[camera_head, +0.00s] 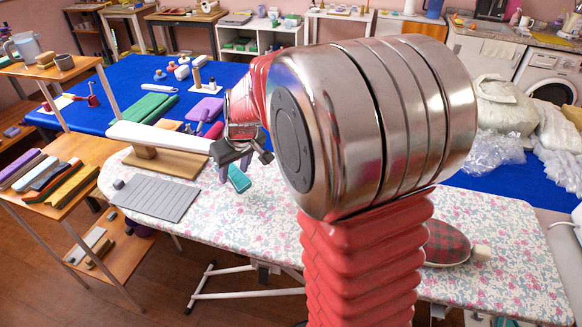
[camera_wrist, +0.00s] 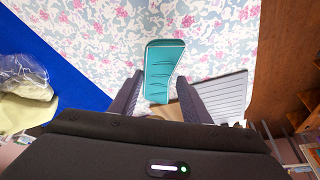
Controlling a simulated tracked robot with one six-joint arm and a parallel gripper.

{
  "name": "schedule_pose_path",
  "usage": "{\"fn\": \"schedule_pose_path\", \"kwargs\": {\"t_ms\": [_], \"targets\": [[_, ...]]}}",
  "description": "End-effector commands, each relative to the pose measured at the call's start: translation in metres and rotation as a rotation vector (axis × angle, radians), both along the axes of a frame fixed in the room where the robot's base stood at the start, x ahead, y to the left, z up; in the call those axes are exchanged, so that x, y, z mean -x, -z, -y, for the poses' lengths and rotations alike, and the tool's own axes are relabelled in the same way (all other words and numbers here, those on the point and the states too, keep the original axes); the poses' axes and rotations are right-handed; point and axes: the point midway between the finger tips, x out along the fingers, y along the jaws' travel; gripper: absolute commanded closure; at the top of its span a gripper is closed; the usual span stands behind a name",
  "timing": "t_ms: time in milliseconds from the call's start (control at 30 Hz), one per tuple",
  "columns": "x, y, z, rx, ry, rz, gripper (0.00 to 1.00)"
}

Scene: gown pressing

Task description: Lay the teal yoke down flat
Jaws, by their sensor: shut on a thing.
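The teal yoke (camera_head: 239,180) is a small flat piece with a rounded end. It shows just below my gripper (camera_head: 232,168), over the flowered ironing board (camera_head: 470,245). In the wrist view the yoke (camera_wrist: 164,66) lies between the two dark fingers of my gripper (camera_wrist: 158,92), with its far part reaching past the fingertips and wavy dark lines on its face. My gripper is shut on it. In the head view the yoke looks tilted. I cannot tell whether its lower edge touches the board. Its near end is partly hidden by my gripper.
A grey ribbed mat (camera_head: 157,196) lies on the board's left end. A white sleeve board (camera_head: 160,136) on a wooden base stands behind it. A tartan pressing ham (camera_head: 447,243) lies at right. Flowered cover around the yoke is clear.

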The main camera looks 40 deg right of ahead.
Motion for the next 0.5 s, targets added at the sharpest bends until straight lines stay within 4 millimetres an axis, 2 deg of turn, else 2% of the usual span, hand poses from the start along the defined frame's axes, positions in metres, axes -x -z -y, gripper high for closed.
{"fn": "schedule_pose_path", "kwargs": {"t_ms": [100, 300, 400, 500], "targets": [[-0.024, 0.006, -0.033, 0.001, 0.017, 0.0, 0.79], [-0.053, 0.012, -0.08, 0.0, 0.054, -0.001, 0.79], [-0.061, 0.015, -0.094, 0.001, 0.066, 0.0, 0.79], [-0.064, 0.015, -0.1, 0.001, 0.074, 0.0, 0.79]]}}
